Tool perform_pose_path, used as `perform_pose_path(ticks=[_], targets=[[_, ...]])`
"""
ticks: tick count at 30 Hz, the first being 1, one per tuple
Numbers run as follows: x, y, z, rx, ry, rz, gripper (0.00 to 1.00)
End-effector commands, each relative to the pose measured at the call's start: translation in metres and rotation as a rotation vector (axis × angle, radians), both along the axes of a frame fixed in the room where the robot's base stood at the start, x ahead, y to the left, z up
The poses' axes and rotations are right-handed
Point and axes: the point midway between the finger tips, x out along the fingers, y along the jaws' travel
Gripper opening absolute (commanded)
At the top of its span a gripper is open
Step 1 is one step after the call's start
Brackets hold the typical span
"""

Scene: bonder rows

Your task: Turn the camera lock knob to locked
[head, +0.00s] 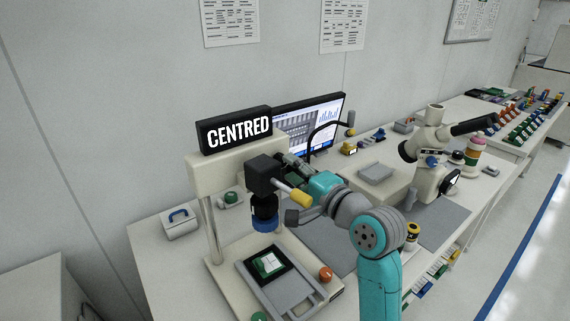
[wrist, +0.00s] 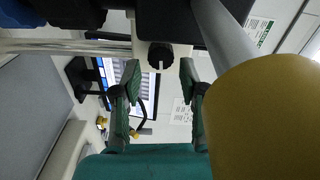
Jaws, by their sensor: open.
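A black round knob (wrist: 160,57) with a pale mark pointing down in the picture sits on a cream block in the wrist view; I take it as the lock knob. My gripper (wrist: 160,78) is open, with one green-padded finger on each side of the knob's line. The fingers look apart from the knob; the depth left between them is hard to tell. In the head view my gripper (head: 291,161) is behind the black camera (head: 263,176) on its stand, and the knob is hidden there. A sign (head: 237,131) above reads "CENTRED".
A yellow cylinder (head: 301,198) sticks out from the camera and fills the right of the wrist view (wrist: 265,120), close to my gripper. A grey tray (head: 252,268) lies below. A monitor (head: 318,125) and a microscope (head: 430,150) stand to the right.

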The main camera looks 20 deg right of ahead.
Motion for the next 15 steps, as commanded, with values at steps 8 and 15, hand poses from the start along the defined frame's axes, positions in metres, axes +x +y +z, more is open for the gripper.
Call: perform_pose_path(ticks=[8,15], targets=[[-0.051,-0.017,-0.001,0.000,0.001,-0.003,0.43],[-0.072,-0.024,0.000,0.000,0.001,-0.001,0.43]])
